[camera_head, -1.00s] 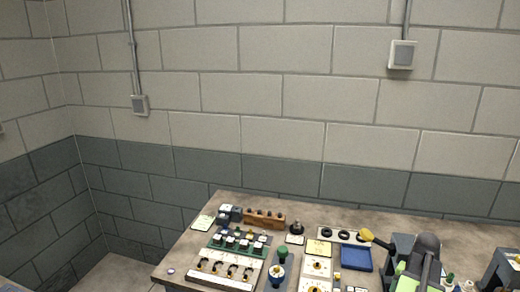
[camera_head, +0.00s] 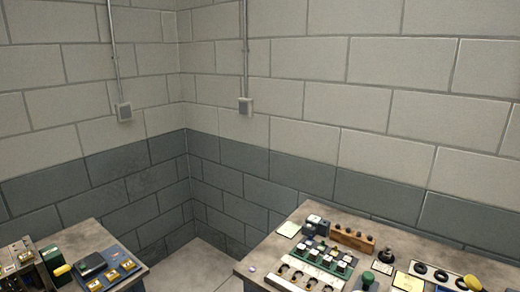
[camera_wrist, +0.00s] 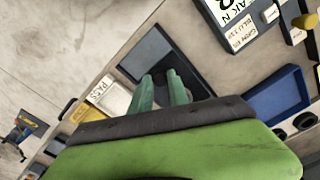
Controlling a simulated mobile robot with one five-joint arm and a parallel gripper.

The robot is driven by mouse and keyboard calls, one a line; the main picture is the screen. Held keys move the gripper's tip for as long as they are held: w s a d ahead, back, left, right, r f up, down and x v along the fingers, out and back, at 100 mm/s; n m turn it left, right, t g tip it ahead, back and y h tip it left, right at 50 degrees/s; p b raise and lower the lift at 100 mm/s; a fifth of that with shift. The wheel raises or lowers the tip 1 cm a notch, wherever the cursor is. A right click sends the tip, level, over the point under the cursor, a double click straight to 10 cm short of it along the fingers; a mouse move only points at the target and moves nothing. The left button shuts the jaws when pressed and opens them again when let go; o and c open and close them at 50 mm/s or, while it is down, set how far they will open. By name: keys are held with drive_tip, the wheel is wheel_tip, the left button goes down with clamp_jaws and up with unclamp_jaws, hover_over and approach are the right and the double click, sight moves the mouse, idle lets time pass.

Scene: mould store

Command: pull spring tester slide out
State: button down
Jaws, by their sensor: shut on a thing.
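In the wrist view my gripper (camera_wrist: 160,84) has its two green fingers close together, reaching over a dark-framed grey recessed panel (camera_wrist: 150,50). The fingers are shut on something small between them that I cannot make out. My green and dark grey gripper body hides the area below. I cannot tell for sure which part is the spring tester slide. My gripper is not in the head view.
A blue tray (camera_wrist: 272,96) lies right of my fingers and a PASS label (camera_wrist: 106,94) left of them. In the head view a crowded bench (camera_head: 262,262) stands at lower right and another bench (camera_head: 82,238) at lower left, with a floor gap between. Block walls stand behind.

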drive_tip(key=shift+a, duration=0.1)
drive_tip(key=shift+s+a, duration=0.6)
drive_tip(key=shift+s, duration=0.2)
drive_tip(key=shift+s+a, duration=0.55)
drive_tip(key=shift+s, duration=0.25)
drive_tip(key=c, duration=0.6)
unclamp_jaws()
drive_tip(key=shift+r, duration=0.1)
wheel_tip(320, 180, up, 7)
drive_tip(key=p, duration=0.7)
